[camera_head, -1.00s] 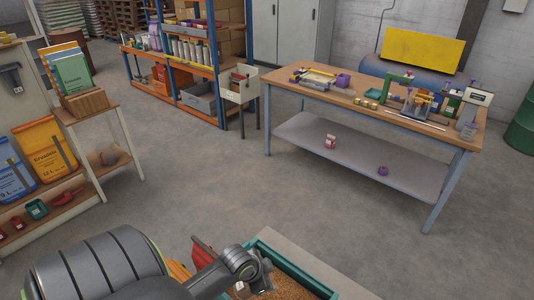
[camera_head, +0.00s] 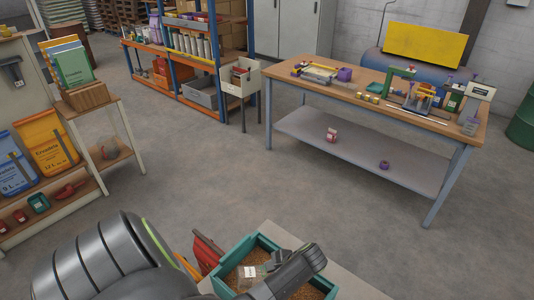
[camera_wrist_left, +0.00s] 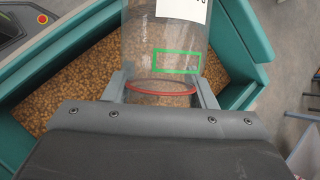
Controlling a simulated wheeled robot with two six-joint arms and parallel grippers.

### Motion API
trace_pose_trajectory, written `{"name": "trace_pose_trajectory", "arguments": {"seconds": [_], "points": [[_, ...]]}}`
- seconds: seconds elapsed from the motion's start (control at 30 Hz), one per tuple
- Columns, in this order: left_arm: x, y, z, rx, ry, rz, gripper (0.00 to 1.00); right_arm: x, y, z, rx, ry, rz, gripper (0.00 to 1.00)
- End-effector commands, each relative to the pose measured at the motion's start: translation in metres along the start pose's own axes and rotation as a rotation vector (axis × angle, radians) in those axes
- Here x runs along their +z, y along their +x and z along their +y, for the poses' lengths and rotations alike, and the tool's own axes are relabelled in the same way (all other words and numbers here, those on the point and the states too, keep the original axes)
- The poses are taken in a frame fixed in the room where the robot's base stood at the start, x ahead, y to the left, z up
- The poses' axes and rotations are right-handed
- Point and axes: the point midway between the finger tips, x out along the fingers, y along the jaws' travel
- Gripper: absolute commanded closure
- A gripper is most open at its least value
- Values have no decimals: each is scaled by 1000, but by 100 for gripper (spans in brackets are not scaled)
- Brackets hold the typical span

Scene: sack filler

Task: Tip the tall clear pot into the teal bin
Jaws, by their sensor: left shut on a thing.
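The teal bin (camera_head: 228,266) stands at the bottom centre of the head view with brown grains inside. It also fills much of the left wrist view (camera_wrist_left: 240,40). The tall clear pot (camera_wrist_left: 160,40) has a white label, a green outlined rectangle and a red ring. My left gripper (camera_wrist_left: 160,90) is shut on the pot near the red ring, and the pot is over the bin. In the head view the pot (camera_head: 247,274) shows partly, behind my dark wrist. Grains show through its clear wall; I cannot tell whether any are inside it. My right gripper is out of view.
A red object (camera_head: 207,250) is by the bin's left side. A workbench (camera_head: 350,97) with several items stands at the back right. A shelf rack (camera_head: 185,65) stands at the back, and a stand with bags (camera_head: 45,140) at the left. The floor between is clear.

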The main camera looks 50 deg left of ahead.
Motion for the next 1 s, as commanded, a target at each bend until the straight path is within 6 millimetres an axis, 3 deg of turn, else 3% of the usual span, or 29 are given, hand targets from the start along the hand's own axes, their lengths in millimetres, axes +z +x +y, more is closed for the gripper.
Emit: {"name": "trace_pose_trajectory", "arguments": {"seconds": [0.5,1.0], "points": [[-3,-6,-2,-37,95,-382,73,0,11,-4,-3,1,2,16],[-2,-9,-2,-45,113,-461,73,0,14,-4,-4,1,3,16]]}}
